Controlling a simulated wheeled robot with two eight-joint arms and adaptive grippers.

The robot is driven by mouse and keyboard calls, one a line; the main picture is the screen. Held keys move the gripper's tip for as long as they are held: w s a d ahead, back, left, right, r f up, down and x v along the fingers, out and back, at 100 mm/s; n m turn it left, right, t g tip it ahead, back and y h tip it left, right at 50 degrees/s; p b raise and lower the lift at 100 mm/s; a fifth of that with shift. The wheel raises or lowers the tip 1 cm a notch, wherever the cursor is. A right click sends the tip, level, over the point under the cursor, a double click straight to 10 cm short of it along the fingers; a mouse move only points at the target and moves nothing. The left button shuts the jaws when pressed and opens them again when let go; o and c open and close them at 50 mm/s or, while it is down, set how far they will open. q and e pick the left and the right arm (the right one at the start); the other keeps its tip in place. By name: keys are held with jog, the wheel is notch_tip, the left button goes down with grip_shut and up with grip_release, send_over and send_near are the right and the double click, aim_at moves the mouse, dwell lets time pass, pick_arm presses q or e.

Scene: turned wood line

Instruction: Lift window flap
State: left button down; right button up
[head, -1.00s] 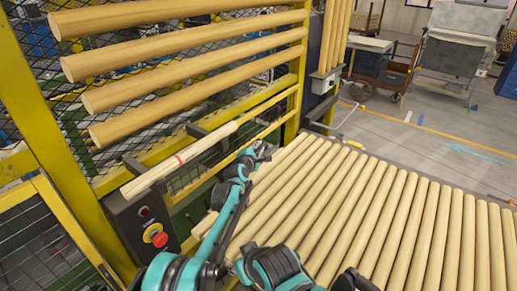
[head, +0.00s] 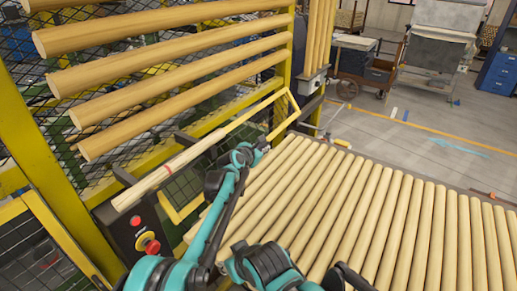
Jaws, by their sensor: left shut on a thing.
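The fingertips are small and partly hidden by my own arm, so the exact grip point is unclear. My right gripper is not visible; only parts of my other arm show at the bottom.
A control box with a red button (head: 149,245) stands at left. Turned wooden rods (head: 375,215) cover the table at right. Thick dowels (head: 165,62) hang across the mesh.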

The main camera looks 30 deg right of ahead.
pick_arm(q)
jog(key=shift+s+d+r+n+g, duration=0.2)
jog(key=shift+s+r+n+g, duration=0.15)
jog(key=shift+r, duration=0.25)
jog(key=c, duration=1.6)
grip_release()
jog(key=shift+s, duration=0.1)
jog(key=shift+o, duration=0.2)
